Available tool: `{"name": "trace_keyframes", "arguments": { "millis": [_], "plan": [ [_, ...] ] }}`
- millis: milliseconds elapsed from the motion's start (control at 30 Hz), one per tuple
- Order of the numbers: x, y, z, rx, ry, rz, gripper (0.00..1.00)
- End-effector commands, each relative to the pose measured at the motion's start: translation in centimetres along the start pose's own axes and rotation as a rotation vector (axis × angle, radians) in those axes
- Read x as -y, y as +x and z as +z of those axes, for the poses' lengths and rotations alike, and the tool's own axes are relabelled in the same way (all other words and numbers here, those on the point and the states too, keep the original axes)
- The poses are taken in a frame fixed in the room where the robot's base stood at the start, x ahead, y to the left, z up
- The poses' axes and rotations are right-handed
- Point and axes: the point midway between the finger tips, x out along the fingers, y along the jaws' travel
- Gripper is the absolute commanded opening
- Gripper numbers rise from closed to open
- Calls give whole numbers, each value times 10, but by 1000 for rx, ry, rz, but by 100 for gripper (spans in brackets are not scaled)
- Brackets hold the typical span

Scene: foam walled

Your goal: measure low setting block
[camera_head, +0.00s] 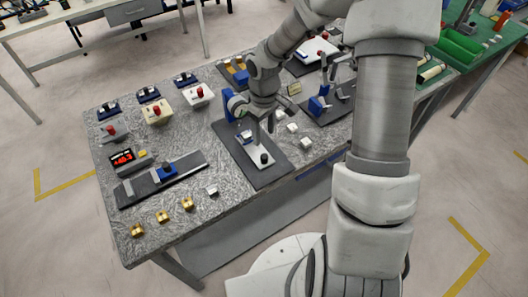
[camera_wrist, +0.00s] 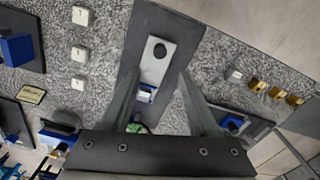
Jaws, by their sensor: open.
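My gripper (camera_wrist: 160,72) is open, its two fingers apart with nothing between them, above a dark mat (camera_wrist: 146,35). Between and beyond the fingers is a pale metal plate (camera_wrist: 164,70) with a round black knob (camera_wrist: 159,49) and a small blue-and-white part. In the head view my gripper (camera_head: 270,120) hangs over the same mat (camera_head: 228,135). Three small white blocks with marks on top, the middle one here (camera_head: 292,127), stand right of the mat; they show left in the wrist view (camera_wrist: 79,54). I cannot tell which block is the low setting block.
A red digital readout (camera_head: 122,158) and a dark slide gauge with a blue carriage (camera_head: 167,171) are at left. A small silver block (camera_head: 211,190) and three brass pieces (camera_head: 162,216) lie near the front edge. Boxes with red buttons (camera_head: 157,113) stand at the back.

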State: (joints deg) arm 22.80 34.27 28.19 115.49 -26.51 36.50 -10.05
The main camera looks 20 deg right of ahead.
Motion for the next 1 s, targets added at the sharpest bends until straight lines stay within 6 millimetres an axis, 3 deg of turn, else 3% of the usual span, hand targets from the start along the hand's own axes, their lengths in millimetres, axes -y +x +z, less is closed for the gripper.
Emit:
{"name": "trace_keyframes", "arguments": {
  "millis": [200, 500, 933, 1000],
  "plan": [
    [2, 50, 1, 4, -3, -4, 61],
    [0, 92, 0, 1, -1, -1, 61],
    [0, 101, 0, 0, -1, 1, 61],
    [0, 101, 0, 0, 0, 1, 49]
  ]
}}
